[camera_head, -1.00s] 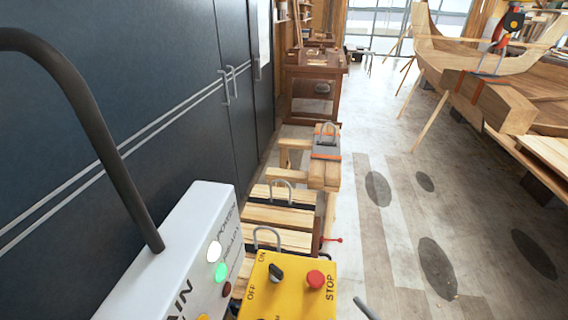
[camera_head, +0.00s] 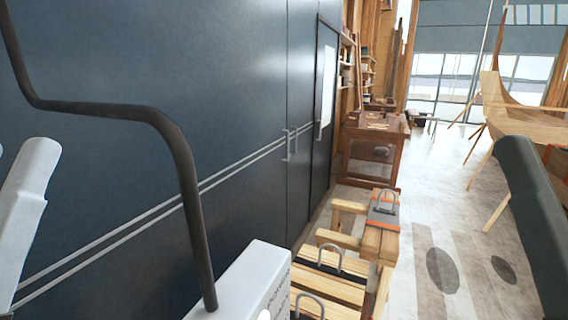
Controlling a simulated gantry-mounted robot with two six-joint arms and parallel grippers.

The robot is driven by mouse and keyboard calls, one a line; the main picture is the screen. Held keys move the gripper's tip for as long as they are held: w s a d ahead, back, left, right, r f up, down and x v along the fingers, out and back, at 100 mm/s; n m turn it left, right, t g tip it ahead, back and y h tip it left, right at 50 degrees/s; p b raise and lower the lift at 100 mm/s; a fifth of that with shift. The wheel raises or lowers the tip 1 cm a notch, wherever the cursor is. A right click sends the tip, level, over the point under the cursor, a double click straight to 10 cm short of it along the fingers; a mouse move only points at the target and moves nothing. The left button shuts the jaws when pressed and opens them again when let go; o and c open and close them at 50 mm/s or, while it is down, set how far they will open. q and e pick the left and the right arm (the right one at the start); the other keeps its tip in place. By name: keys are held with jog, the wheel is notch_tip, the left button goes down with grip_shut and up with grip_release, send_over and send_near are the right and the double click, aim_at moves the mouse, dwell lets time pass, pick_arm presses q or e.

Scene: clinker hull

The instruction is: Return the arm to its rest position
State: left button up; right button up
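Neither of my grippers shows in the head view. A pale grey piece at the left edge and a dark grey rounded piece at the right edge look like parts of my arms, but no fingertips are seen on either. Whether the grippers hold anything is hidden.
A black bent tube (camera_head: 180,150) rises from a white control box (camera_head: 247,285) in front. A dark blue cabinet wall (camera_head: 230,90) runs along the left. Wooden trestles (camera_head: 378,240) with metal hoops stand beyond, then a workbench (camera_head: 372,150). A wooden hull (camera_head: 520,112) stands right; floor between is open.

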pick_arm(q)
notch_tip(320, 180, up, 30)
jog(key=p, duration=2.7)
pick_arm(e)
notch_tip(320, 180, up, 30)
pick_arm(q)
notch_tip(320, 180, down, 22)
jog(key=b, duration=2.2)
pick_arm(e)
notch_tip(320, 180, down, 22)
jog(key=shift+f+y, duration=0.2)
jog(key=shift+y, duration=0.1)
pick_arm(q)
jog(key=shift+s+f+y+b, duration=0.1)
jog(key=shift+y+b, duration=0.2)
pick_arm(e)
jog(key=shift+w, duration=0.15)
